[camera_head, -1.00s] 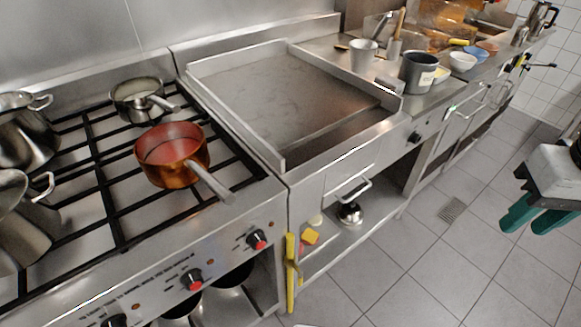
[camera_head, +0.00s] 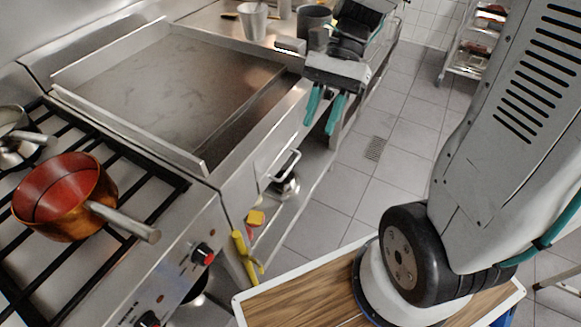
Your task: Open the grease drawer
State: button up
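The grease drawer (camera_head: 268,172) is a narrow steel front set under the flat griddle (camera_head: 180,84), with a bar handle (camera_head: 286,166) standing out from it. The drawer front looks flush with the griddle's body. My gripper (camera_head: 323,118) hangs above and to the right of the handle in the picture, with its two teal fingers pointing down. The fingers are apart with nothing between them. The gripper is clear of the handle and hides part of the counter front behind it.
A copper pan (camera_head: 65,196) with its handle sticking out sits on the stove (camera_head: 170,235) at left. A metal pot (camera_head: 285,186) stands on the lower shelf. Tiled floor (camera_head: 345,185) is open to the right.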

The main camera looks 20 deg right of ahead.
jog(key=w+d+f+m+y, duration=0.1)
jog(key=w+f+m+y, duration=0.35)
jog(key=f+m, duration=0.2)
jog(key=m+t+y, duration=0.8)
jog(key=m, duration=1)
send_near(290, 167)
jog(key=a, duration=0.5)
jog(key=w+a, duration=0.1)
jog(key=a, duration=0.4)
jog(key=shift+w+r, duration=0.25)
jog(key=shift+r, duration=0.1)
